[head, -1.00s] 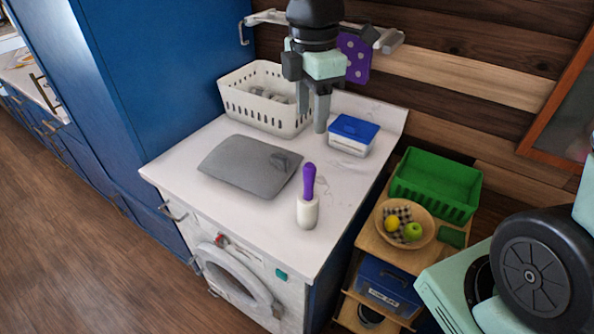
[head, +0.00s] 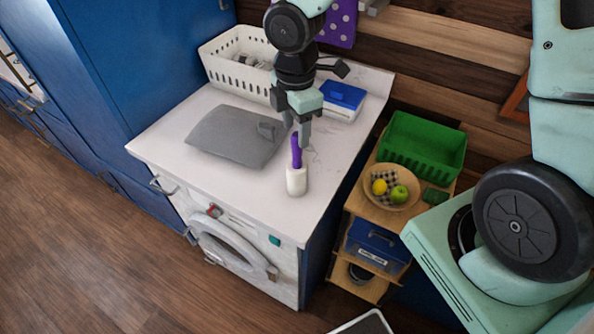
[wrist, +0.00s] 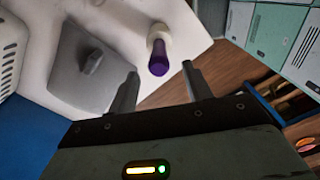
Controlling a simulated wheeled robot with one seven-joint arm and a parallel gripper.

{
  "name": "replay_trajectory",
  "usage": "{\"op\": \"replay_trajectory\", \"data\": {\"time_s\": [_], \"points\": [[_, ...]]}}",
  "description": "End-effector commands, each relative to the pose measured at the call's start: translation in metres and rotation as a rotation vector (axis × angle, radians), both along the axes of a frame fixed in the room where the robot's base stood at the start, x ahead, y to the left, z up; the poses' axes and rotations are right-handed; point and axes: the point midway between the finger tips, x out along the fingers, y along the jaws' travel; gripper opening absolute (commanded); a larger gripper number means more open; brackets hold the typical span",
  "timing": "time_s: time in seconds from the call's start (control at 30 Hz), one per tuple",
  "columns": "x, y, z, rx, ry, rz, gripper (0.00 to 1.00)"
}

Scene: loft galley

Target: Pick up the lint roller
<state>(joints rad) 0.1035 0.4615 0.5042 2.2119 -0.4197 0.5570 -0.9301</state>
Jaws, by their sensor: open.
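The lint roller (head: 297,178) stands upright on the white countertop, with a white roller below and a purple handle on top. My gripper (head: 298,130) is open and empty, pointing down above and just behind the handle in the head view. One finger overlaps the handle's top there. In the wrist view, the lint roller (wrist: 159,52) shows beyond my gripper (wrist: 164,84), with the purple handle end toward the gap between the fingertips. I see no contact between finger and handle.
A grey flat item (head: 228,136) with a dark lump on it lies left of the roller. A white basket (head: 235,62) and a blue-lidded box (head: 342,99) stand behind. A green crate (head: 424,146) and a fruit bowl (head: 390,187) are on the wooden stand to the right.

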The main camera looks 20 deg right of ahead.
Motion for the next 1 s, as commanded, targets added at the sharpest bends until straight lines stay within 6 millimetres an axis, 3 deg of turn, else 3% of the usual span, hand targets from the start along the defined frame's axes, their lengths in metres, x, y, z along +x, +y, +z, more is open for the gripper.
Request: {"op": "replay_trajectory", "data": {"time_s": [0.3,0.6,0.8,1.0], "points": [[0.0,-0.002,-0.041,0.0,0.005,0.003,0.5],[0.0,-0.003,-0.047,0.001,0.002,0.001,0.5],[0.0,-0.003,-0.047,0.0,0.002,0.001,0.0],[0.001,-0.002,-0.047,0.0,0.002,0.001,0.0]]}}
